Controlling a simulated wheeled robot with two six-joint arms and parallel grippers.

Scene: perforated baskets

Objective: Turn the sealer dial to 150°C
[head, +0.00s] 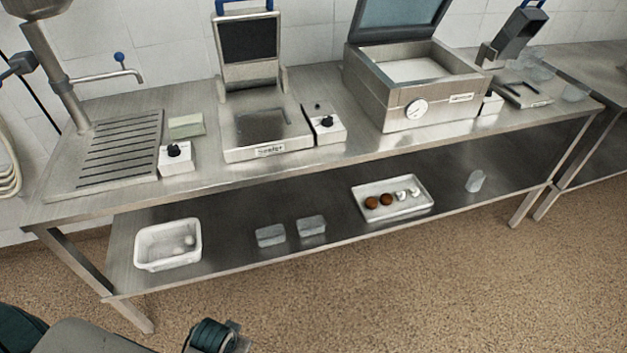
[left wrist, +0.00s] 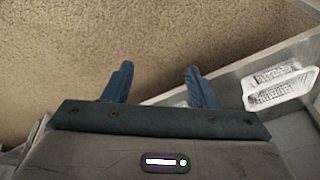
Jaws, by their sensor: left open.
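A metal press-like device (head: 268,128) with a raised lid and a blue handle stands on the steel counter; its front label is too blurred to read surely. A small white box with a black dial knob (head: 326,121) sits at its right side. A similar dial box (head: 177,157) sits to its left, and another (head: 490,103) is farther right. The dial markings are too small to read. My left gripper (left wrist: 157,68) is open and empty in the left wrist view, over the brown floor, apart from every dial. My right gripper is not seen.
A white container (left wrist: 278,88) shows in the wrist view. Floor in front is clear.

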